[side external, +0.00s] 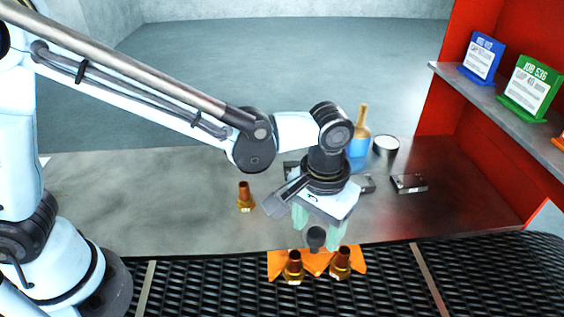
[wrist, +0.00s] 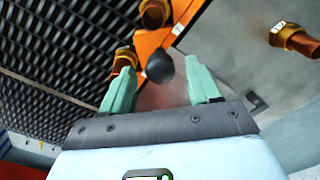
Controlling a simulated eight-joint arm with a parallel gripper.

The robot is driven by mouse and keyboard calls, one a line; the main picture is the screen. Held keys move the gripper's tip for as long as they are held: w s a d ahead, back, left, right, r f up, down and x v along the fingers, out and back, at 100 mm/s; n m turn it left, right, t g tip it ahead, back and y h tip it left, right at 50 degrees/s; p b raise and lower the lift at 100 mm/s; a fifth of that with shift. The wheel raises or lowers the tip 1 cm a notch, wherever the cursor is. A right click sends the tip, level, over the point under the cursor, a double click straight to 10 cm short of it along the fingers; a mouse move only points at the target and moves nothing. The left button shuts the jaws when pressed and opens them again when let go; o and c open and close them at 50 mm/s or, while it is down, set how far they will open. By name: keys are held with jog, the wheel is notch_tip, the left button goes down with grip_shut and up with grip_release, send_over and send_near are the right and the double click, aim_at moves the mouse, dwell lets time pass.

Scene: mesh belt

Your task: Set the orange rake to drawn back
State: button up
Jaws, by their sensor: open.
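The orange rake (side external: 318,262) lies at the belt's near-table edge, its orange plate spread behind two brass fittings (side external: 293,265) (side external: 341,262). Its dark round knob (side external: 316,237) stands up from the middle. My gripper (side external: 318,228) is open, pointing down, with its pale green fingers on either side of the knob. In the wrist view, the knob (wrist: 160,67) shows between the two fingertips (wrist: 163,80), with a gap on both sides. Part of the orange rake (wrist: 150,42) shows beyond it. I cannot tell how far down the fingers reach along the knob.
The black mesh belt (side external: 200,285) runs along the front. A third brass fitting (side external: 245,197) stands on the metal table (side external: 130,190). The table's left side is clear.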

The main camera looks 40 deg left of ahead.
jog(key=shift+f, duration=0.6)
jog(key=shift+c, duration=0.3)
grip_shut()
